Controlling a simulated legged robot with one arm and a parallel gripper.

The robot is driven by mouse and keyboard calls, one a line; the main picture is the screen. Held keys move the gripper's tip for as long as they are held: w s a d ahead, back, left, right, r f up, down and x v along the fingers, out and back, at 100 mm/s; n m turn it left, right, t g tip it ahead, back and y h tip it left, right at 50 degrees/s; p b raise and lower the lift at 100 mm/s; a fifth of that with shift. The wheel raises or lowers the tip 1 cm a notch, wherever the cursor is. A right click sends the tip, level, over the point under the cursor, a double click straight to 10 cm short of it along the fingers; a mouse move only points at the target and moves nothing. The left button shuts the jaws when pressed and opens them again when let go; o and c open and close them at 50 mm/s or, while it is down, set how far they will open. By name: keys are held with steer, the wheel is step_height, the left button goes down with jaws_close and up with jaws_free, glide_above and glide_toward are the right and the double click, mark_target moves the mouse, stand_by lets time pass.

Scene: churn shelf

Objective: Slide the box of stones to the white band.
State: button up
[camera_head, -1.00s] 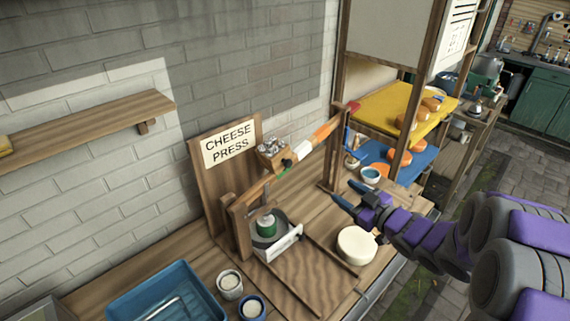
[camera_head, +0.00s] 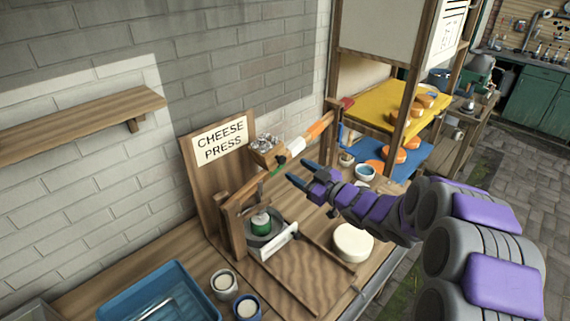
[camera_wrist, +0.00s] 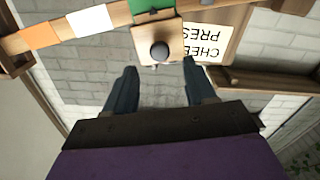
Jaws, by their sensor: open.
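The box of stones (camera_head: 265,150) is a small wooden box heaped with grey stones. It sits on the sloping wooden lever of the cheese press, at the green band (camera_wrist: 150,12). The white band (camera_head: 297,145) lies just up the lever to its right, followed by an orange band (camera_head: 316,130). In the wrist view, the picture is upside down and the box (camera_wrist: 143,46) shows a dark round knob (camera_wrist: 159,50) facing me. My gripper (camera_head: 299,172) is open and empty, its blue fingers pointing at the box from a short distance. The knob appears between the fingertips (camera_wrist: 161,76).
A cheese press sign (camera_head: 220,142) stands behind the lever's left part. Below are the press pot (camera_head: 264,230), a white cheese round (camera_head: 352,242), two cups and a blue tray (camera_head: 165,290). A shelf post (camera_head: 333,150) stands right of the lever.

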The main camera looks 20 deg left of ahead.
mark_target(283, 161)
steer(key=x, duration=0.6)
steer(key=shift+w+a+b, duration=0.15)
steer(key=shift+a+b, duration=0.1)
steer(key=shift+b, duration=0.15)
steer(key=shift+c, duration=0.2)
jaws_close()
